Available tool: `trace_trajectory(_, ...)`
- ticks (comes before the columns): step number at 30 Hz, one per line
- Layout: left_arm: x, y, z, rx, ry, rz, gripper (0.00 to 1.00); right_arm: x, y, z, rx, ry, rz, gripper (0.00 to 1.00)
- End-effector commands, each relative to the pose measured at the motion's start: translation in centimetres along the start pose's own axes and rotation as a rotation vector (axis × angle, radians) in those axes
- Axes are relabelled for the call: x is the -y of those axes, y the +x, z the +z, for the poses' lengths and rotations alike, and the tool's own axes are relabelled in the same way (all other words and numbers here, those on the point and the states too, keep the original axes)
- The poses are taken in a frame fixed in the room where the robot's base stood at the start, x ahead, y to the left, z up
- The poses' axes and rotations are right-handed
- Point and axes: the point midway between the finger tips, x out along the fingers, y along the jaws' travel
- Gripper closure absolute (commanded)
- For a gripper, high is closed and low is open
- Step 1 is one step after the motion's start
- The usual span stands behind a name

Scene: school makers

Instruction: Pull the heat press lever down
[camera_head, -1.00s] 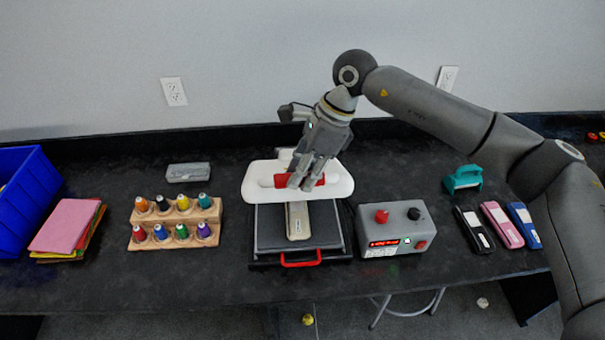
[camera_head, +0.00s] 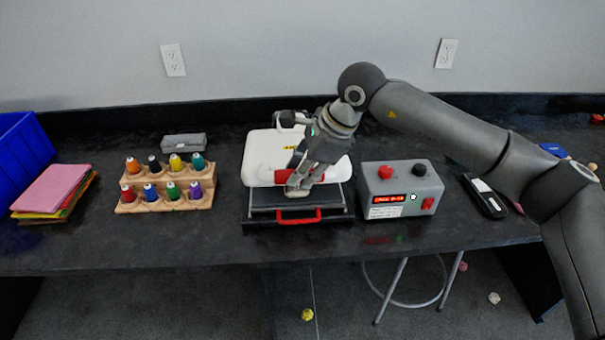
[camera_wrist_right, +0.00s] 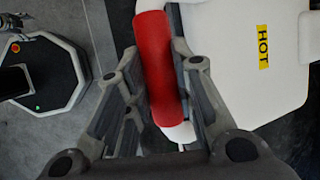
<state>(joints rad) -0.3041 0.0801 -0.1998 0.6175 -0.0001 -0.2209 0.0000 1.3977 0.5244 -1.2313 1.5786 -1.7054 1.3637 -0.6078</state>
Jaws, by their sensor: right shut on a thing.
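The heat press stands in the middle of the counter. Its white upper part (camera_head: 262,160) is lowered near the dark base (camera_head: 262,212), which has a red front handle (camera_head: 298,217). The lever's red grip (camera_head: 283,177) is at the front of the white part and shows large in the right wrist view (camera_wrist_right: 158,65). My right gripper (camera_head: 298,190) is shut on the red grip, with a finger on either side of it. A yellow HOT label (camera_wrist_right: 262,47) is on the white cover.
A wooden rack of thread spools (camera_head: 165,202) stands to the left, with coloured sheets (camera_head: 55,190) and a blue bin (camera_head: 22,155) beyond. A black stapler-like item (camera_head: 485,197) lies at the right, partly behind my arm.

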Motion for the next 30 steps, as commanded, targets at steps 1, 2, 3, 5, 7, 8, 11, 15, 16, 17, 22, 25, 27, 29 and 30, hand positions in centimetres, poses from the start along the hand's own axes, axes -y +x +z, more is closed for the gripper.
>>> trace_trajectory(1,0.0,1.4,-0.2,-0.005,0.0,-0.001,0.21,-0.7,1.5,-0.6,-0.002,0.002,0.013,1.0)
trace_trajectory(2,0.0,1.7,-0.3,-0.007,0.0,-0.001,0.21,-0.9,1.8,-0.7,-0.002,0.002,0.013,1.0)
trace_trajectory(3,0.1,2.1,-0.4,-0.009,0.0,-0.001,0.21,-1.0,2.2,-0.8,-0.002,0.002,0.014,1.0)
trace_trajectory(5,0.1,2.7,-0.6,-0.013,0.0,-0.001,0.21,-1.2,2.8,-1.1,-0.002,0.002,0.014,1.0)
trace_trajectory(7,0.1,3.3,-0.7,-0.015,0.0,-0.002,0.21,-1.4,3.4,-1.3,-0.002,0.002,0.015,1.0)
trace_trajectory(8,0.1,3.5,-0.7,-0.015,0.0,-0.002,0.21,-1.5,3.6,-1.4,-0.002,0.002,0.015,1.0)
trace_trajectory(11,0.1,4.2,-0.7,-0.015,0.0,-0.002,0.21,-1.7,4.2,-1.6,0.0,0.001,0.012,1.0)
trace_trajectory(15,0.1,4.8,-0.6,-0.015,0.0,-0.002,0.21,-1.8,4.8,-1.9,0.0,0.0,0.011,1.0)
trace_trajectory(16,0.1,4.8,-0.5,-0.014,0.0,-0.002,0.21,-1.9,4.9,-1.9,0.0,0.0,0.012,1.0)
trace_trajectory(17,0.1,4.9,-0.5,-0.013,0.0,-0.001,0.21,-1.9,5.0,-2.0,-0.001,0.0,0.012,1.0)
trace_trajectory(22,0.0,5.1,-0.3,-0.01,0.0,-0.001,0.21,-2.2,5.4,-2.1,-0.003,0.0,0.019,1.0)
trace_trajectory(25,0.0,5.1,-0.2,-0.009,0.001,-0.001,0.21,-2.3,5.6,-2.2,-0.005,0.0,0.024,1.0)
trace_trajectory(27,0.0,5.1,-0.1,-0.008,0.001,-0.001,0.21,-2.4,5.6,-2.2,-0.006,0.0,0.024,1.0)
trace_trajectory(29,0.0,5.1,-0.1,-0.008,0.001,-0.001,0.21,-2.4,5.6,-2.2,-0.006,-0.001,0.024,1.0)
trace_trajectory(30,0.0,5.1,-0.1,-0.008,0.001,-0.001,0.21,-2.4,5.6,-2.2,-0.006,-0.001,0.025,1.0)
